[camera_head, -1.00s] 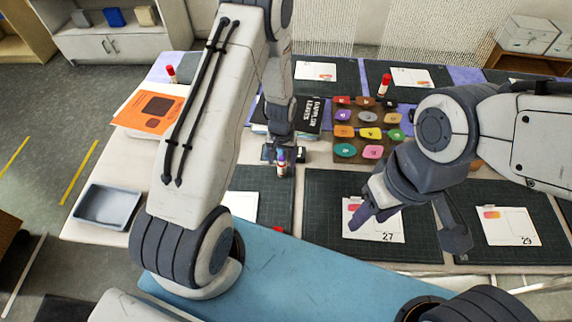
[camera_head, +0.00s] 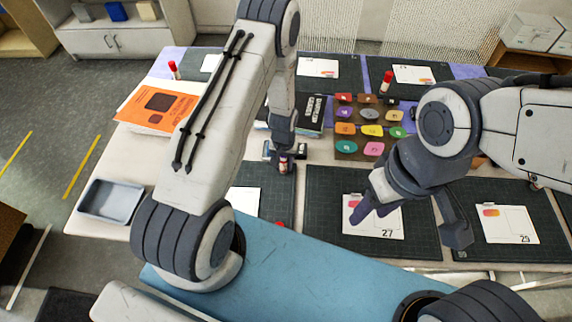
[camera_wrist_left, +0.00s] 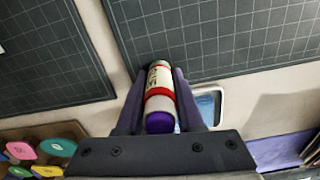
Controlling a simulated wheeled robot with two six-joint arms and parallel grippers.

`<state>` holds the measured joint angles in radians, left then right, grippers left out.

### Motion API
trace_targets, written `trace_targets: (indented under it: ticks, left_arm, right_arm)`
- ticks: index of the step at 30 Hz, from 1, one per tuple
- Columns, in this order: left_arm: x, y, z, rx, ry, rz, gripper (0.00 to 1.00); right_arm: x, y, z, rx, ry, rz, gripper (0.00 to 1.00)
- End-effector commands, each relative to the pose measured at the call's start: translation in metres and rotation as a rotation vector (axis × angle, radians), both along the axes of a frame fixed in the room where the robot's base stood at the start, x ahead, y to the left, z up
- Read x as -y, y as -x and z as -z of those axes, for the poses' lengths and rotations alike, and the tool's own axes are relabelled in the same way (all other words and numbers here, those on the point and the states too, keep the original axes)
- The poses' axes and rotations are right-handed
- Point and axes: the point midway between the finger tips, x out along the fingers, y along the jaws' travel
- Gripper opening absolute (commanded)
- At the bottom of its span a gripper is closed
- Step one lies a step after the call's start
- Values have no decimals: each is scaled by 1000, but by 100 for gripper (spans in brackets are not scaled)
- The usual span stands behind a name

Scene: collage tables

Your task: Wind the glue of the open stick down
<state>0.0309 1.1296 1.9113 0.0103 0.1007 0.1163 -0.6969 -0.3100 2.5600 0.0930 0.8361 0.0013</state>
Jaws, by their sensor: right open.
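The open glue stick (camera_wrist_left: 160,92) has a white printed body, red bands and a purple end that faces the camera in the left wrist view. In the head view the stick (camera_head: 284,161) is partly hidden by my left gripper (camera_head: 284,165). My left gripper (camera_wrist_left: 162,80) has a finger along each side of the stick and looks shut on it. My right gripper (camera_head: 408,226) is open and empty, its fingers spread above the card marked 27 (camera_head: 388,229). A small red piece (camera_head: 281,224) shows at the near mat, possibly a cap.
Two red-capped sticks stand farther back, at left (camera_head: 174,71) and right (camera_head: 386,81). A board of coloured shapes (camera_head: 347,146) lies right of my left gripper. An orange book (camera_head: 157,104) and a grey tray (camera_head: 109,199) are at left. A pale-rimmed object (camera_wrist_left: 211,101) is beside the stick.

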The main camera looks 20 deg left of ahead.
Motion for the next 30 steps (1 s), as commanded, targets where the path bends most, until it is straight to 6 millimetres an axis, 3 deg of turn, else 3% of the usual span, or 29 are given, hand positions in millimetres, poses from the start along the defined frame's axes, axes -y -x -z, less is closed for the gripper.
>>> trace_targets:
  ticks: [2, 19, 30]
  left_arm:
    - [0, 0, 0, 0, 0, 0, 0]
    - [0, 0, 1, 0, 0, -9, 0]
    - [0, 1, 1, -1, 0, -331, 0]
  right_arm:
    - [0, 0, 0, 0, 0, 0, 50]
    - [0, 0, 1, 0, 0, 0, 50]
    - [0, 0, 2, 0, 0, 0, 50]
